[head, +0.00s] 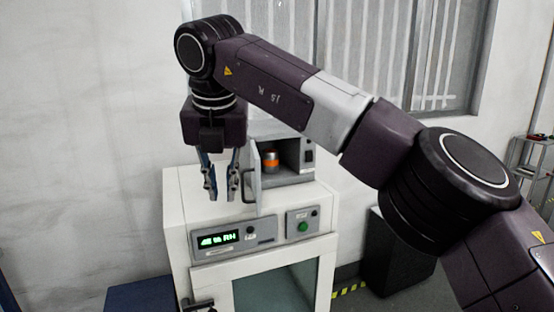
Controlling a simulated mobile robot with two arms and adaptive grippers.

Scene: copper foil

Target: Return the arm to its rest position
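My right arm (268,82) reaches across the view from the lower right, bent at the elbow. My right gripper (223,192) points down over the left part of the white cabinet's top. Its two fingers are apart and nothing shows between them. The gripper is just left of the open door (255,182) of a small grey chamber; whether they touch cannot be told. My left gripper is not in view.
The white cabinet (178,225) has a lit green display (219,239) and a green button (303,227). The small grey chamber (308,165) on top holds an orange-banded cylinder (270,163). A dark box (395,255) stands right. A metal rack (530,157) stands far right.

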